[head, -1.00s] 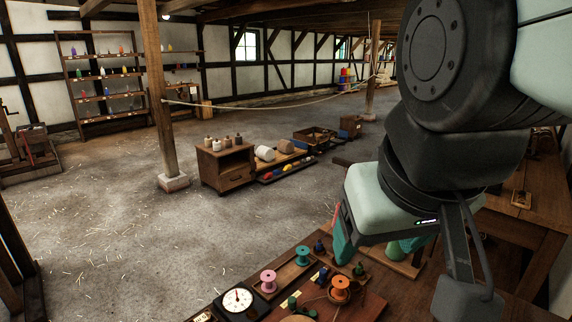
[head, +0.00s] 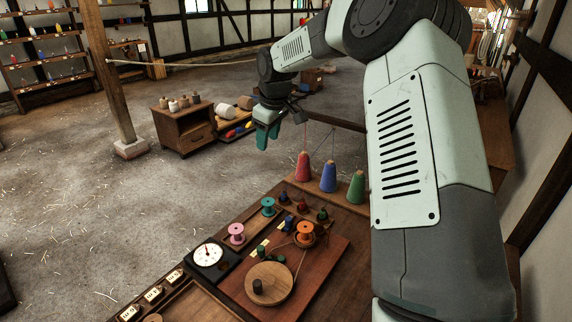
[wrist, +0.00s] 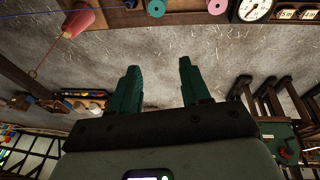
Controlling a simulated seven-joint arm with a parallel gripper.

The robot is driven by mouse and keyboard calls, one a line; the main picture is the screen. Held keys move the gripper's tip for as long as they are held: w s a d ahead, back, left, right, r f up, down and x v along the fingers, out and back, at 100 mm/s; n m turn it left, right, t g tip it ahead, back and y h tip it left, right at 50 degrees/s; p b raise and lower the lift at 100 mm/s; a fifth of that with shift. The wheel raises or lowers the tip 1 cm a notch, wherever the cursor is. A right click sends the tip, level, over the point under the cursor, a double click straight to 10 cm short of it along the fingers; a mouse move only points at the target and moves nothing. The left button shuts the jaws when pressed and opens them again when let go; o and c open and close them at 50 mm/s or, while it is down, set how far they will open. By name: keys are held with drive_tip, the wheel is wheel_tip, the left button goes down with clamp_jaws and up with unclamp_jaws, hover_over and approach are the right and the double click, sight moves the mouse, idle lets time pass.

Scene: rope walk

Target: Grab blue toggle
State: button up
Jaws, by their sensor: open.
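A small blue toggle (head: 288,222) sits on the workbench in the head view, between the teal spool (head: 268,206) and the orange spool (head: 305,234). It is too small to make out its exact shape. I cannot pick it out in the wrist view. My gripper (head: 264,138) is raised over the floor beyond the bench's far edge, well apart from the toggle. In the wrist view my gripper (wrist: 158,85) has its two green fingers wide apart with nothing between them.
Red (head: 303,168), blue (head: 328,177) and green (head: 357,187) thread cones stand at the bench's back. A pink spool (head: 236,233), a dial scale (head: 208,256) and a round wooden disc (head: 270,287) are nearby. Small red (head: 302,206) and green (head: 322,215) pieces sit close to the toggle.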

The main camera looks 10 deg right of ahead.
drive_tip(key=w+d+f+y, duration=0.1)
drive_tip(key=w+d+f, duration=0.35)
drive_tip(key=f, duration=0.35)
drive_tip(key=m+y, duration=0.1)
approach(283, 192)
drive_tip(key=x, duration=0.9)
drive_tip(key=shift+f, duration=0.1)
drive_tip(key=c, duration=0.7)
drive_tip(key=shift+r, duration=4)
drive_tip(key=shift+c, duration=0.2)
drive_tip(key=shift+s+d, duration=0.1)
